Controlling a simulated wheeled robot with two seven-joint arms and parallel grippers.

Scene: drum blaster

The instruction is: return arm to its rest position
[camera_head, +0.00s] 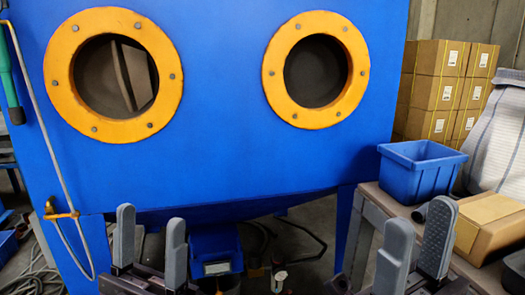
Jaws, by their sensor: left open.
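My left gripper (151,216) is at the bottom left, with its two grey fingers pointing up and apart. It is open and empty. My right gripper (420,213) is at the bottom right. Its grey fingers are also apart, with nothing held between them. Both grippers are in front of the blue blaster cabinet (220,110), low in the picture and below its two round openings with orange rings (57,60) (272,72). The rest of both arms is cut off by the bottom edge.
A table (376,200) on the right holds a blue bin (420,172) and a cardboard box (487,222), close behind my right gripper. Stacked cartons (436,90) and a white sack (500,140) stand behind. A hose (50,165) hangs at the left.

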